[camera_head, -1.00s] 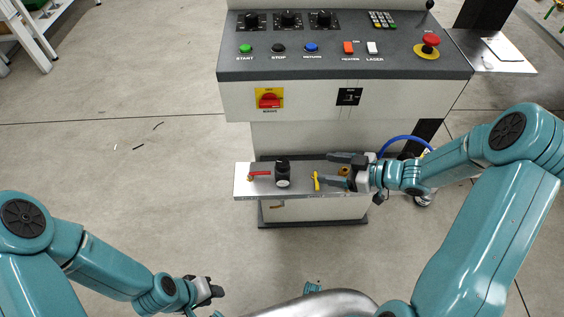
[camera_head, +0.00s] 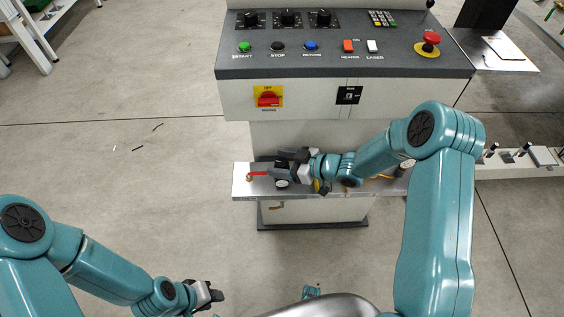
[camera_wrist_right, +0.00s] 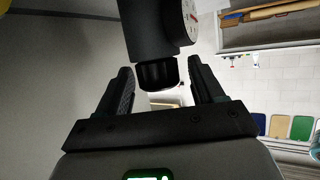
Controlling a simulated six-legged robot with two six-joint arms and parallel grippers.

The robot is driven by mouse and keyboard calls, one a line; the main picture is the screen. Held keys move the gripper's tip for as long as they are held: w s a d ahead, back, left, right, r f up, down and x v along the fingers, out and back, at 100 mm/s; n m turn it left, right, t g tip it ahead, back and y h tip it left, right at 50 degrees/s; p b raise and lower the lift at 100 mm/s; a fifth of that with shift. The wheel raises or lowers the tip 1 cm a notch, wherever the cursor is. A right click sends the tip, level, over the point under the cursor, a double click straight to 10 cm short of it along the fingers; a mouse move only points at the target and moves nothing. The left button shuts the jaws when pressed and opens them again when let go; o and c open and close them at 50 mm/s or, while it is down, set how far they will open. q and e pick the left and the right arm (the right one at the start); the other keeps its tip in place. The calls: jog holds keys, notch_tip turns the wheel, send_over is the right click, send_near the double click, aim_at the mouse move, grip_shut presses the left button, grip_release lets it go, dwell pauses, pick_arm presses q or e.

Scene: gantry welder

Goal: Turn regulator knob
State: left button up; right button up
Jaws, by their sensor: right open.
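The black regulator (camera_head: 281,186) stands on the shelf of the machine in the head view, largely hidden by my right gripper (camera_head: 280,163). In the right wrist view its dark body and round white gauge (camera_wrist_right: 188,20) show at the top. The short black regulator knob (camera_wrist_right: 157,74) sticks out toward the palm, between the two fingers of my right gripper (camera_wrist_right: 159,70). The fingers are open, with a gap visible on both sides of the knob. My left gripper (camera_head: 214,293) is low at the left, away from the machine, with its finger gap unclear.
A red-handled valve (camera_head: 258,174) sits just left of the regulator on the metal shelf (camera_head: 240,188). A yellow handle (camera_head: 318,186) is partly hidden under my right wrist. The control panel (camera_head: 345,62) overhangs behind.

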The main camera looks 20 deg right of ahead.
jog(key=c, duration=1)
jog(key=shift+o, duration=0.2)
